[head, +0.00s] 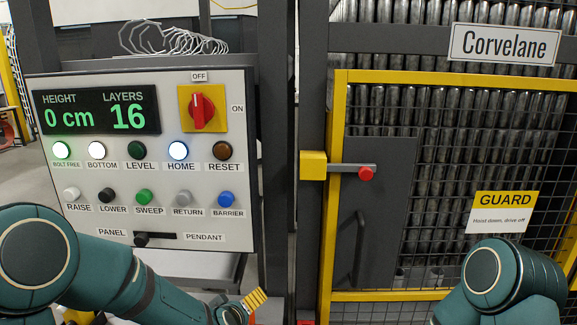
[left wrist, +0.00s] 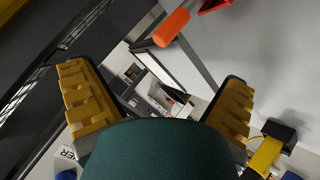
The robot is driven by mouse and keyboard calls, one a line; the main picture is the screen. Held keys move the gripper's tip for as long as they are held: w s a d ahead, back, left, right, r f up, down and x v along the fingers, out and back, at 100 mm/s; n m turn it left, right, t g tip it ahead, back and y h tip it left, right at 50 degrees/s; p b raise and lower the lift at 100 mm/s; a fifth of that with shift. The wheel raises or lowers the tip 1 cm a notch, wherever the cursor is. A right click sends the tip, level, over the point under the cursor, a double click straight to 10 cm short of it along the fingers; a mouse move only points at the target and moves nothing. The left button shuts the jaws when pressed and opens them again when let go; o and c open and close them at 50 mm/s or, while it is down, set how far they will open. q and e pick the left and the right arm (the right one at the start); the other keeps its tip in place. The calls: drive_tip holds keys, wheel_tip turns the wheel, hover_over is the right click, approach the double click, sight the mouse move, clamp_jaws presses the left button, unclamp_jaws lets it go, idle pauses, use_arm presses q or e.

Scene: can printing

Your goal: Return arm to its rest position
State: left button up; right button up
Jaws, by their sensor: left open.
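My left arm crosses the lower left of the head view, below the control panel (head: 150,257). My left gripper (head: 250,303) shows there only in part, with ridged yellow finger pads at the bottom edge. In the left wrist view the left gripper (left wrist: 158,102) is open, its two pads wide apart. No held object shows between them; a dark green rounded shape covers the lower middle. My right arm (head: 512,282) shows at the lower right in front of the guard door; its gripper is outside the view.
The panel has a red rotary switch (head: 202,108) and several buttons; its display reads 0 cm and 16 layers. A yellow-framed mesh guard door (head: 338,230) with a red-knobbed latch (head: 366,173) stands right. An orange-tipped bar (left wrist: 171,27) shows beyond the left gripper.

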use_arm(q)
drive_tip(key=s+d+f+m+g+h+b, duration=0.1)
drive_tip(key=s+f+m+g+h, duration=0.2)
drive_tip(key=s+f, duration=1.7)
drive_tip(key=s+m+g, duration=0.2)
drive_tip(key=g, duration=0.3)
drive_tip(key=shift+s+d+f+m, duration=0.15)
drive_tip(key=shift+d+f+m, duration=0.1)
drive_tip(key=shift+f+m, duration=0.05)
use_arm(e)
drive_tip(key=shift+s+f, duration=0.15)
drive_tip(key=shift+f, duration=0.55)
drive_tip(key=shift+c, duration=0.4)
